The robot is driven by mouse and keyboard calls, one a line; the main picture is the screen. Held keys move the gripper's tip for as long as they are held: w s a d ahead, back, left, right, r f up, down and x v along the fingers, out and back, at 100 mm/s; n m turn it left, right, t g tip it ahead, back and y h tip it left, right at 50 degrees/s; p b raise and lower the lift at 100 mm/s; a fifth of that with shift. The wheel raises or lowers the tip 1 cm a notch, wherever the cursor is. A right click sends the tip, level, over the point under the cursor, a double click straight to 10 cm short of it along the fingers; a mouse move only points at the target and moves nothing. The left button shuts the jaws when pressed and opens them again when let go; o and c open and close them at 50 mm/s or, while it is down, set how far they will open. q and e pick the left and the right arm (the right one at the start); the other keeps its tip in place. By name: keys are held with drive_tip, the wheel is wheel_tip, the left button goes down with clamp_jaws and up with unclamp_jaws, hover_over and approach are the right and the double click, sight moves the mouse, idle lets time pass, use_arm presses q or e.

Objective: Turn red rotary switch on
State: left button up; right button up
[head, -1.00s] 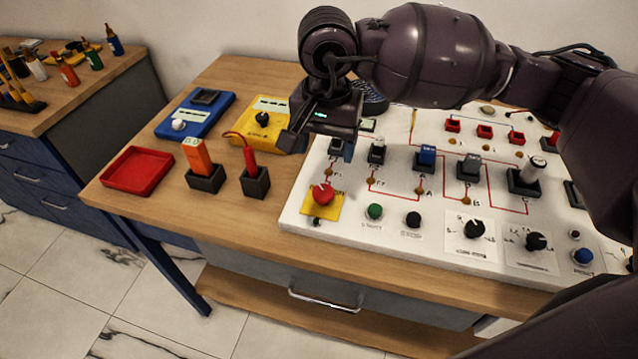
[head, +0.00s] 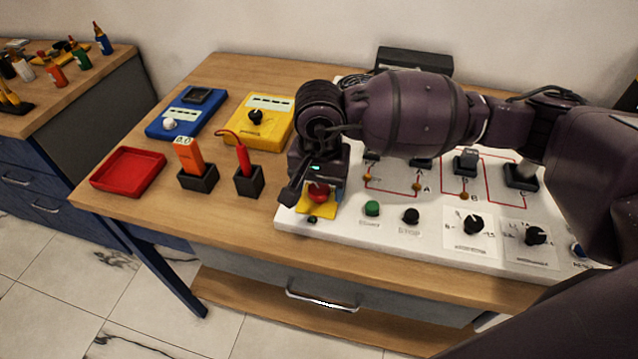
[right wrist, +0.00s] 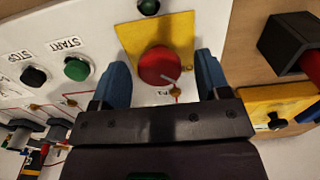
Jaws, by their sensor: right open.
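The red rotary switch (head: 319,193) is a round red knob on a yellow plate (head: 314,210) at the left front of the white panel. My right gripper (head: 315,197) is just above it, pointing down. In the right wrist view the red knob (right wrist: 158,66) lies between the two blue fingertips of my open right gripper (right wrist: 160,75), with a gap on each side. A pale mark on the knob points down and right in that view. I cannot tell how far above the panel the fingertips are. My left gripper is not in view.
A green button (head: 372,208) and a black button (head: 411,216) sit just right of the knob. Black rotary knobs (head: 473,224) are farther right. Probe holders (head: 198,178), a red tray (head: 128,172) and yellow (head: 260,122) and blue (head: 190,112) meters stand left.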

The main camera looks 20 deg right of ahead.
drive_tip(key=c, duration=0.9)
